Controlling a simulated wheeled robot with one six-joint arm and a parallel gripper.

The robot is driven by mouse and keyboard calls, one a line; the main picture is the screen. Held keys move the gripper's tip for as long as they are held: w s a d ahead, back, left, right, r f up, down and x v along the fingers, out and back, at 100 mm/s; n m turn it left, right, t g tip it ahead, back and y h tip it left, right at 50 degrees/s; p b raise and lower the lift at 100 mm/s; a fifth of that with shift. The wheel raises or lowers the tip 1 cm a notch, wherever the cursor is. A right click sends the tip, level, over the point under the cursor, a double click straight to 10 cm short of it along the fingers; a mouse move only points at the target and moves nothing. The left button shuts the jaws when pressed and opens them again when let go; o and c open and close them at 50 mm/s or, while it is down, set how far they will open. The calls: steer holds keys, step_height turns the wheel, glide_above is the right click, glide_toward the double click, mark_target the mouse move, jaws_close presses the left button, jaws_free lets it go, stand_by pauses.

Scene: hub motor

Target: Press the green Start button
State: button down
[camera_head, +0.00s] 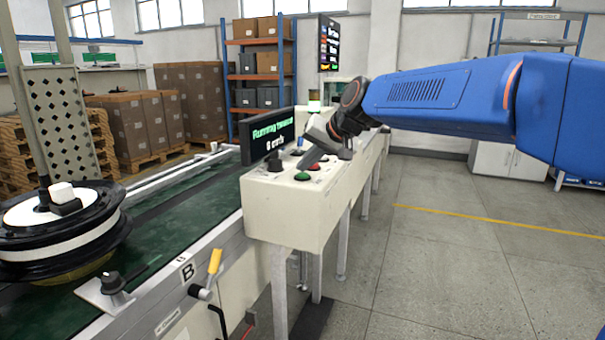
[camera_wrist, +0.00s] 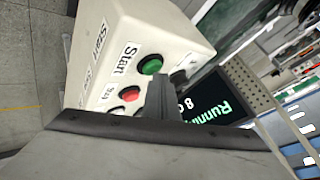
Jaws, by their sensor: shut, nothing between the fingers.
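The green Start button (camera_head: 302,176) sits near the front edge of the cream control box (camera_head: 290,215). In the wrist view the green button (camera_wrist: 150,65) is beside a "Start" label (camera_wrist: 122,60). The red button (camera_wrist: 130,93) is beside it, and also shows in the head view (camera_head: 315,166). My gripper (camera_head: 302,166) is shut and empty, pointing down at the panel just behind the green button. In the wrist view the shut fingertips (camera_wrist: 159,82) lie close beside the green button. The button's face is uncovered, and I see no contact with it.
A black display (camera_head: 267,137) with green "Running" text stands at the box's left edge. A black knob (camera_head: 275,163) is also on the panel. The green conveyor (camera_head: 185,215) carries a hub motor (camera_head: 60,230) at left. The floor to the right is clear.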

steer(key=shift+r, duration=0.75)
steer(key=shift+r, duration=2.5)
steer(key=h, duration=0.1)
glide_toward(306, 175)
steer(key=s+d, duration=0.1)
steer(key=d, duration=0.3)
steer(key=s+d+f+h, duration=0.2)
steer(key=s+d+f, duration=0.5)
steer(key=s+d, duration=0.35)
steer(key=s+d+f+h, duration=0.1)
steer(key=s+d+f, duration=0.3)
steer(key=s+f, duration=0.2)
steer(key=s+d+f+g+h, duration=0.1)
steer(key=s+d+f, duration=0.3)
steer(key=s+f, duration=0.2)
steer(key=s+d+f+h, duration=0.1)
steer(key=s+d+f, duration=0.3)
steer(key=s, duration=0.6)
step_height(306, 175, down, 3)
steer(key=shift+d+r+g+h, duration=0.1)
steer(key=shift+d+g+h, duration=0.15)
steer(key=shift+g+h, duration=0.05)
